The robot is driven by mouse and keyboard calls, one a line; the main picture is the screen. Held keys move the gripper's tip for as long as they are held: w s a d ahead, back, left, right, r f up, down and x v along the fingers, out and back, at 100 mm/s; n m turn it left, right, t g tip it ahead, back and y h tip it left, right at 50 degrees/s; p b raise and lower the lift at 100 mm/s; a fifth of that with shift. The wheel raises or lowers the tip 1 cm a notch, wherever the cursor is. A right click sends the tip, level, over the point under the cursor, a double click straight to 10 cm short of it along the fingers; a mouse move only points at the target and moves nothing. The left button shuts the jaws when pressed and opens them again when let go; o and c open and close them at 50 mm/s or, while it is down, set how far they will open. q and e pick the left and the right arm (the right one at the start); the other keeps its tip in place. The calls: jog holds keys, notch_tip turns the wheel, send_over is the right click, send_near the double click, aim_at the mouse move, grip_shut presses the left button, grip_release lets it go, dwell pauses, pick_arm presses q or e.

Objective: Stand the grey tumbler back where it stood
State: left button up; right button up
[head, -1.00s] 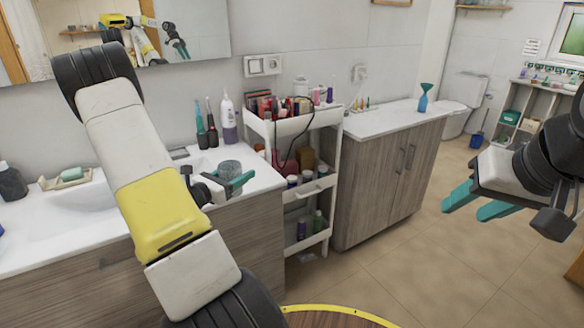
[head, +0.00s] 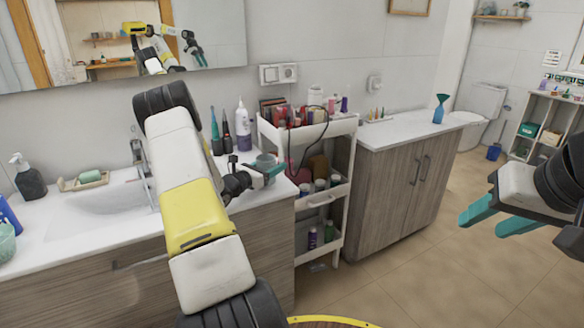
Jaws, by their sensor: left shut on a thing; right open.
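The grey tumbler (head: 265,160) shows in the head view near the right end of the white washbasin counter (head: 222,167), partly hidden behind my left gripper. My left gripper (head: 262,178) is shut on the tumbler, with its teal fingers low on it. The tumbler looks upright. I cannot tell whether its base touches the counter or is a little above it. My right gripper (head: 490,219) is open and empty, over the floor at the right.
A white cart (head: 338,130) full of cosmetics stands just right of the counter. A purple-and-white bottle (head: 243,130) and dark-handled items (head: 227,136) stand behind the tumbler.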

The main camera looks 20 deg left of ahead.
pick_arm(q)
jog(key=shift+f, duration=1)
jog(key=o, duration=1.4)
jog(key=shift+f, duration=0.15)
jog(key=shift+a, duration=0.1)
jog(key=shift+s, duration=0.1)
jog(key=v, duration=1.2)
jog(key=shift+r, duration=0.25)
